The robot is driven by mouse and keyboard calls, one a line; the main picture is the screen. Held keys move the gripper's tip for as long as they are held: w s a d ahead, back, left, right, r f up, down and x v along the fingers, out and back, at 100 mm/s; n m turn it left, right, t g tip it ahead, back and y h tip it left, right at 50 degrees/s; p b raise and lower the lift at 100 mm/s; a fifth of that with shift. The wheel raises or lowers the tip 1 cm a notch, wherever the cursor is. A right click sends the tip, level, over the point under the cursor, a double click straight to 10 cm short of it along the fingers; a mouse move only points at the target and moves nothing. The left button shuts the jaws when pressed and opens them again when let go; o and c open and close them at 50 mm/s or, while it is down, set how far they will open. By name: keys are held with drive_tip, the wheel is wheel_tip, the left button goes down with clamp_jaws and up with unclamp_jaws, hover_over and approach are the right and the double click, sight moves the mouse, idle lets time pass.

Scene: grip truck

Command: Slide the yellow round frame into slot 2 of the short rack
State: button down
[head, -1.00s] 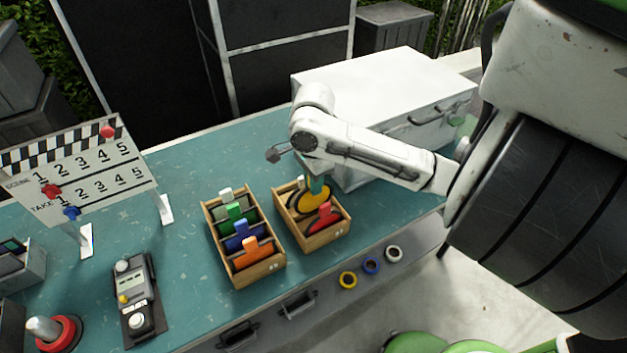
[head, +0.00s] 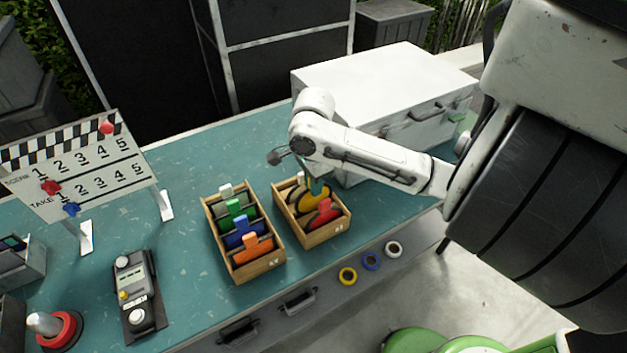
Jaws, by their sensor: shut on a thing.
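The yellow round frame (head: 313,201) is in the short rack (head: 322,236), between a white-tabbed frame (head: 300,178) at the back and a red frame (head: 323,212) at the front. Its lower part is hidden inside the rack. My gripper (head: 317,187) is above the short rack, with its teal fingers shut on the top of the yellow frame. My arm hides part of the grip. The slot numbers cannot be read, and I cannot tell whether the frame touches the rack's floor.
A longer rack (head: 262,268) with white, green, blue and orange tabbed frames stands close on the left. A white metal box (head: 372,80) stands behind my arm. A slate board (head: 80,170) and a handheld device (head: 137,295) are at the left.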

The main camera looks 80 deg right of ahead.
drive_tip(key=shift+f, duration=0.25)
drive_tip(key=shift+f, duration=0.35)
drive_tip(key=shift+f, duration=1.1)
drive_tip(key=c, duration=1)
unclamp_jaws()
wheel_tip(320, 180, up, 11)
drive_tip(key=shift+f, duration=0.1)
